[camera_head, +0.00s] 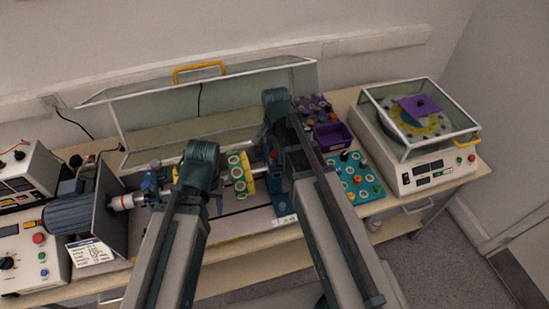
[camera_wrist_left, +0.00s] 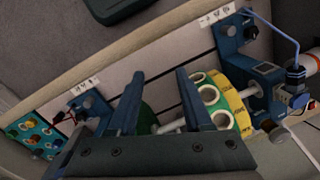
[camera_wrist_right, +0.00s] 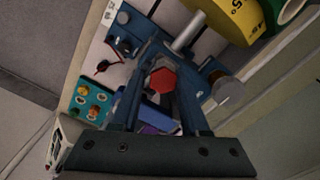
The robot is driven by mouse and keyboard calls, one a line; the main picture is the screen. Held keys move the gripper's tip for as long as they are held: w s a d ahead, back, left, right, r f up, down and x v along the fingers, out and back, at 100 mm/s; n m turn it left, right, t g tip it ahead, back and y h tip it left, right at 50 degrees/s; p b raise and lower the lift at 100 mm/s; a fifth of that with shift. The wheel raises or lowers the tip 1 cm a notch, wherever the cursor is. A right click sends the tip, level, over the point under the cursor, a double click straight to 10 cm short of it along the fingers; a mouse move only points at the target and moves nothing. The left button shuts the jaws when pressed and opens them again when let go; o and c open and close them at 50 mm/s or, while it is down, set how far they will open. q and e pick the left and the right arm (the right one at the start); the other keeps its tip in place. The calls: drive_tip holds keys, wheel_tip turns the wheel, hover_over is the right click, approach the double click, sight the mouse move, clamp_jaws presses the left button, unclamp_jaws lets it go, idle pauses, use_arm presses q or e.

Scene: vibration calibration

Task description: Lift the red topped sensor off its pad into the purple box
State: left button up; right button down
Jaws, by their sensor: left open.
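The red topped sensor (camera_wrist_right: 162,80) shows its six-sided red cap between the fingers of my right gripper (camera_wrist_right: 164,75) in the right wrist view. In the head view a small red spot (camera_head: 273,155) shows at the blue bearing stand, below my right wrist. I cannot tell whether the fingers touch the sensor; its pad is hidden. The purple box (camera_head: 333,136) stands right of the rig, behind the teal board; part of it shows in the right wrist view (camera_wrist_right: 158,124). My left gripper (camera_wrist_left: 160,75) is open and empty, above the shaft beside the yellow-rimmed disc.
The teal knob board (camera_head: 357,178) lies in front of the purple box. A white machine with a clear lid (camera_head: 425,150) stands at the right. The rig's clear cover (camera_head: 215,100) is raised behind. A motor (camera_head: 75,215) sits left, and yellow-rimmed discs (camera_head: 240,175) are on the shaft.

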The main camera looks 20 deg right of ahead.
sight(274, 154)
drive_tip(key=shift+w+a+r, duration=0.1)
drive_tip(key=shift+a+r, duration=0.1)
drive_tip(key=shift+a, duration=0.1)
drive_tip(key=shift+a+r+p, duration=0.1)
drive_tip(key=shift+a+p, duration=0.1)
drive_tip(key=shift+p, duration=0.1)
drive_tip(key=shift+d, duration=0.1)
drive_tip(key=shift+d, duration=0.1)
drive_tip(key=shift+r+p, duration=1.75)
drive_tip(key=shift+f, duration=0.2)
